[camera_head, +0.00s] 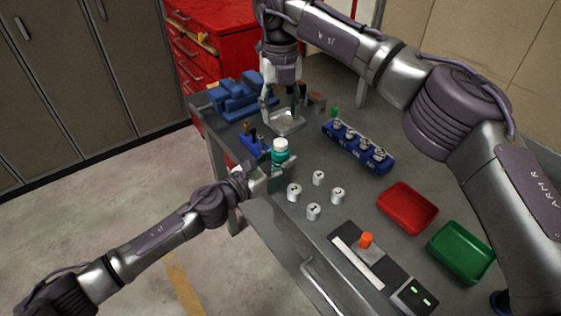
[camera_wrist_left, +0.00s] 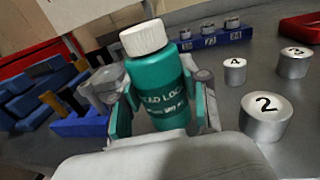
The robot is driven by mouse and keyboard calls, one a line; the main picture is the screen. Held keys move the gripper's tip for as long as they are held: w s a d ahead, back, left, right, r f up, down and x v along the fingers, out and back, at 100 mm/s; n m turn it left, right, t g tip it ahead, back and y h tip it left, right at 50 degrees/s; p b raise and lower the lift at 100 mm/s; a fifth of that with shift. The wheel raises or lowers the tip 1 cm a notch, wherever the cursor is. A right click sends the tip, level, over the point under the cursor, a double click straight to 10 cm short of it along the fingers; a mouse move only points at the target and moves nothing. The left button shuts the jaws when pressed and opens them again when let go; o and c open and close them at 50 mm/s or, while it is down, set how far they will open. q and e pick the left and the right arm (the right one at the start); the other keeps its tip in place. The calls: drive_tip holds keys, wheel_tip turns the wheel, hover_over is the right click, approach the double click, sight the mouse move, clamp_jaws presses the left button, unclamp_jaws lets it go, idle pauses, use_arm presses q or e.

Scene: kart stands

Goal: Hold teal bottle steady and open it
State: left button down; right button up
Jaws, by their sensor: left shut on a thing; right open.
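The teal bottle (camera_head: 280,157) has a white cap (camera_head: 281,144) and stands at the near left edge of the workbench. It also shows upright in the left wrist view (camera_wrist_left: 158,92), its cap on top and lettering on its front. My left gripper (camera_head: 268,172) is shut on the bottle's body, with a finger on each side. My right gripper (camera_head: 285,97) is open and empty, pointing down over the bench behind the bottle, apart from the cap.
Several numbered metal weights (camera_head: 313,211) stand right of the bottle. A small blue holder (camera_head: 252,142) and a blue vise (camera_head: 240,97) are behind.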

sight(281, 142)
drive_tip(key=m, duration=1.6)
drive_tip(key=shift+m, duration=0.4)
drive_tip(key=m, duration=0.5)
drive_tip(key=shift+f+m, duration=0.3)
drive_tip(key=shift+f, duration=0.25)
wheel_tip(281, 142, down, 7)
